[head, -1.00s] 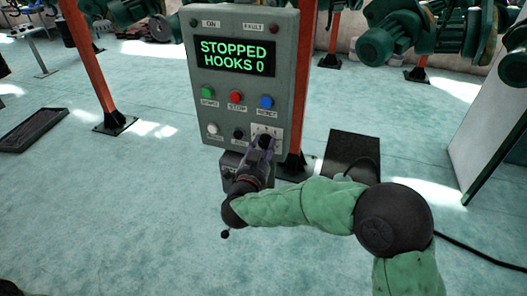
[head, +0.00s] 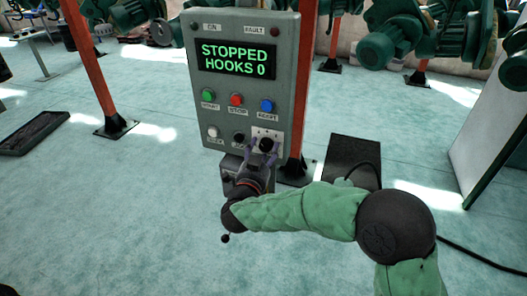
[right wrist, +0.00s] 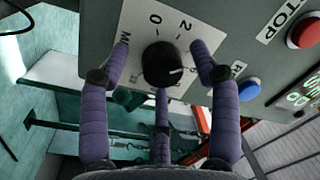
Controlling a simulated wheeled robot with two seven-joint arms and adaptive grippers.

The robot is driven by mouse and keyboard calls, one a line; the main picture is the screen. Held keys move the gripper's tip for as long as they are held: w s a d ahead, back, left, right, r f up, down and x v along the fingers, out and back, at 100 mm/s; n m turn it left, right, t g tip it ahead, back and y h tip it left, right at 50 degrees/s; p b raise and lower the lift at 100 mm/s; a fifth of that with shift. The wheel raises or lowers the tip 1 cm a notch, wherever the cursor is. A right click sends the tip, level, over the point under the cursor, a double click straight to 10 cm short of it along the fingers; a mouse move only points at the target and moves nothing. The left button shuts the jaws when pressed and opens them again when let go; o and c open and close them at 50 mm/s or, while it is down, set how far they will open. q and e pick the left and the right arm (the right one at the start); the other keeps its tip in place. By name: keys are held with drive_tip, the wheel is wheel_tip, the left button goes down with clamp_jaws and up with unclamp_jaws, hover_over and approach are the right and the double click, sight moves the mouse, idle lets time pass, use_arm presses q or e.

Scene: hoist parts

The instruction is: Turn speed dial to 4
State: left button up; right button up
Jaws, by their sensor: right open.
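The speed dial (head: 266,145) is a black round knob on a white scale plate at the lower right of the grey control box (head: 285,110). In the right wrist view the dial (right wrist: 162,64) has a white line on its face pointing right. My right gripper (head: 263,149) is open at the dial. In the right wrist view its purple fingers (right wrist: 161,52) stand apart on either side of the knob, with a third finger below it. I cannot tell whether they touch it. My left gripper is not in view.
The box's display (head: 236,61) reads STOPPED, HOOKS 0. A green button (head: 208,95), a red stop button (head: 236,100) and a blue button (head: 267,105) sit above the dial. A white button (head: 213,131) and a black knob (head: 239,137) are to its left.

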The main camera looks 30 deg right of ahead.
drive_tip(key=v, duration=1.2)
idle(0.3)
